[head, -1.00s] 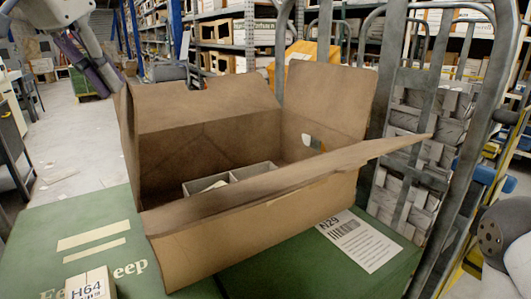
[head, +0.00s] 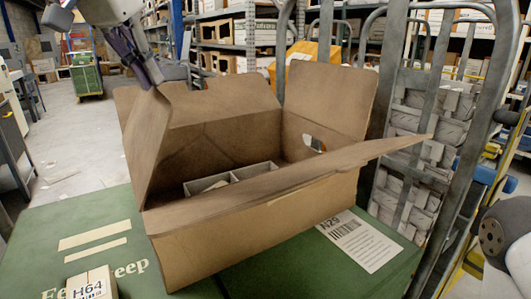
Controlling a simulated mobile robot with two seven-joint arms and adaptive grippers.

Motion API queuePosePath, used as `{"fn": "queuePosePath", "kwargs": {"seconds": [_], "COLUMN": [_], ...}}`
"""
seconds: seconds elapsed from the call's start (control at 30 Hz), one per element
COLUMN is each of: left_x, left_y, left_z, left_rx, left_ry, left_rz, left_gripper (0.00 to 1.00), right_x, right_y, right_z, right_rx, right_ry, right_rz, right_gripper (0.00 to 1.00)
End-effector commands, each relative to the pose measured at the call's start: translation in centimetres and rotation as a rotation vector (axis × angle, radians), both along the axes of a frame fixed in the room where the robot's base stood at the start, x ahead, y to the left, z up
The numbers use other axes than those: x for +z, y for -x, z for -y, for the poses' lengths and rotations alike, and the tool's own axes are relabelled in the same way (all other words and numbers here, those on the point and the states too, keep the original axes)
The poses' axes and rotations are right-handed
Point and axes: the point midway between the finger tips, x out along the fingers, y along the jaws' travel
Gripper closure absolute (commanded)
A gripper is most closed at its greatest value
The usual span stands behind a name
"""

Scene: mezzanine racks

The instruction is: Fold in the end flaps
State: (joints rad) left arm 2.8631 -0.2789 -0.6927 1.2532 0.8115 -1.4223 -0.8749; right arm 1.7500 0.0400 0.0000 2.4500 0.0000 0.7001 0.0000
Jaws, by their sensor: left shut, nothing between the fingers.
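An open brown cardboard box (head: 255,232) stands on a green surface. Its left end flap (head: 148,142) stands up and leans inward over the box. Its right end flap (head: 328,97) stands up, leaning slightly outward. The far long flap (head: 215,102) is raised at the back, and the near long flap (head: 270,185) sticks out along the front. A grey divided insert (head: 232,180) lies inside. My left gripper (head: 152,84) is shut and empty, its fingertips at the top of the left end flap, apparently touching it. My right gripper is out of view.
The green surface (head: 60,215) carries a small H64 box (head: 90,284) at front left and a white N29 label (head: 358,240). A grey metal cage frame (head: 395,120) rises close behind and right of the box. An aisle lies open at left.

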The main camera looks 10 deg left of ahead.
Motion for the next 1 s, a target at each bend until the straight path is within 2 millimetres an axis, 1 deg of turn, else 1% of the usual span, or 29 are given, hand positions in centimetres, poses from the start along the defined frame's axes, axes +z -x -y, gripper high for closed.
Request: {"fn": "queuePosePath", "kwargs": {"seconds": [0.23,0.57,1.0], "left_x": [0.0,0.1,5.7], "left_y": [-0.8,-0.8,-0.9], "left_z": [0.9,1.0,1.0], "left_rx": [0.000,0.000,-0.003], "left_ry": [0.001,0.000,0.001], "left_rz": [0.000,0.001,0.003], "left_gripper": [1.00,1.00,1.00], "right_x": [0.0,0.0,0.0], "right_y": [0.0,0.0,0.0], "right_z": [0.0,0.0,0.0], "right_rx": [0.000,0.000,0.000], "right_ry": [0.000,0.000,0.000], "right_rz": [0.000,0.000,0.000], "right_gripper": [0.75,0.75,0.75]}}
